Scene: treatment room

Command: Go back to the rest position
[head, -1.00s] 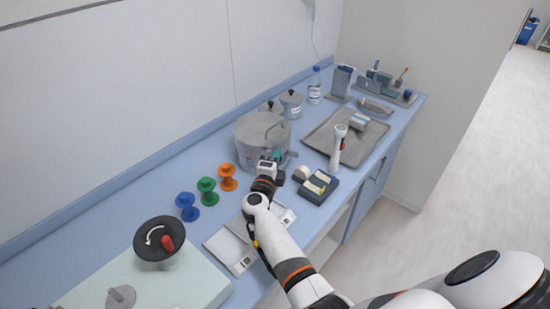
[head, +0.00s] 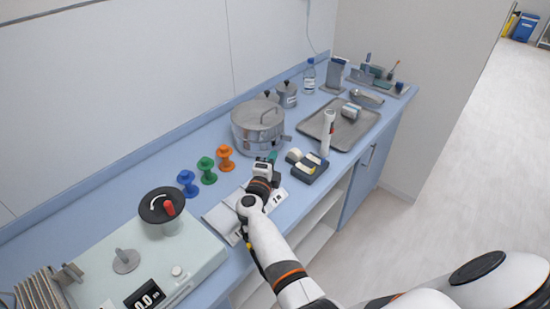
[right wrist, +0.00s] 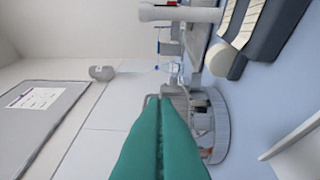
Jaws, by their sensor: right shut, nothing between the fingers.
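My right gripper (head: 271,160) is over the blue counter, just in front of the round metal drum (head: 258,127). In the right wrist view its two teal fingers (right wrist: 161,132) lie together, shut with nothing between them. The drum also shows beyond the fingertips in that view (right wrist: 218,125). My right arm reaches in from the lower right of the head view. My left gripper is in neither view now.
Blue, green and orange spools (head: 206,170) stand left of the drum. A dark holder with rolls (head: 309,172) and a metal tray (head: 362,128) are to the right. A white pad (head: 221,217) lies under my arm. A pale device (head: 190,263) fills the near left. Floor at right is clear.

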